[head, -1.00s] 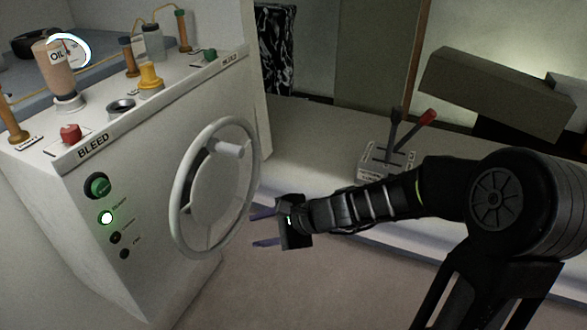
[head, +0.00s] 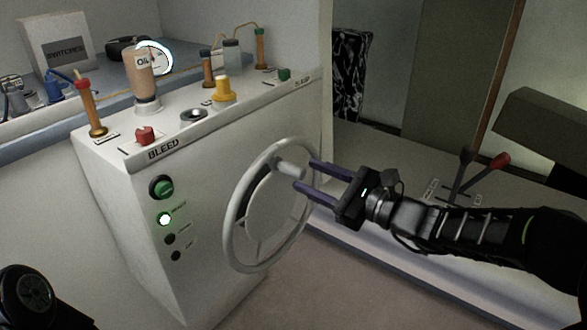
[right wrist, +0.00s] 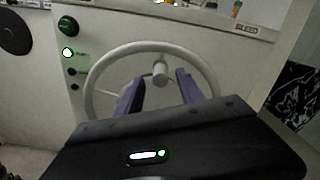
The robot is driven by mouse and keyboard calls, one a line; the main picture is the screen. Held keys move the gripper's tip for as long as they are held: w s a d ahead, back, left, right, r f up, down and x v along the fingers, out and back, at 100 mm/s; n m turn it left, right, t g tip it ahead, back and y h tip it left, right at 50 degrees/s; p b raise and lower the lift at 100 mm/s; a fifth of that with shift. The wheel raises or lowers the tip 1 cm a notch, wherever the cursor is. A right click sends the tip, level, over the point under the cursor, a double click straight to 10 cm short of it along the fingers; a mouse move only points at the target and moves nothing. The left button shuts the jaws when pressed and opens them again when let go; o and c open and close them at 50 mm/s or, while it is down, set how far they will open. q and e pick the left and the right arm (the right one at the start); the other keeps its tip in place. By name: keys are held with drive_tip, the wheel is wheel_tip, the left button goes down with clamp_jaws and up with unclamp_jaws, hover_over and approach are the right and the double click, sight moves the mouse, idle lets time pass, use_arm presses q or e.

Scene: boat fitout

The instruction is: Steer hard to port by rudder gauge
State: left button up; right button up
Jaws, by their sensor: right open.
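The pale steering wheel (head: 232,236) is mounted on the front of the white console and also shows in the right wrist view (right wrist: 92,88). Its spinner knob (head: 290,168) sticks out near the top of the rim. My right gripper (head: 304,174) is open and empty just right of the knob. In the right wrist view the knob (right wrist: 160,72) appears between and beyond the two purple fingers. I cannot tell whether they touch it. A round dial with a bright rim (head: 160,55) stands behind the oil bottle; its reading is too small to tell.
The white console (head: 120,180) carries an oil bottle (head: 138,72), a red knob (head: 145,136), a yellow knob (head: 223,89) and a green button (head: 161,187). A lever with a red grip (head: 498,162) stands at the right, near my right arm. Open floor lies below the wheel.

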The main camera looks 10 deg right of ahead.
drive_tip(key=x, duration=0.5)
drive_tip(key=shift+w+a, duration=0.1)
drive_tip(key=shift+w, duration=0.05)
clamp_jaws()
idle(1.3)
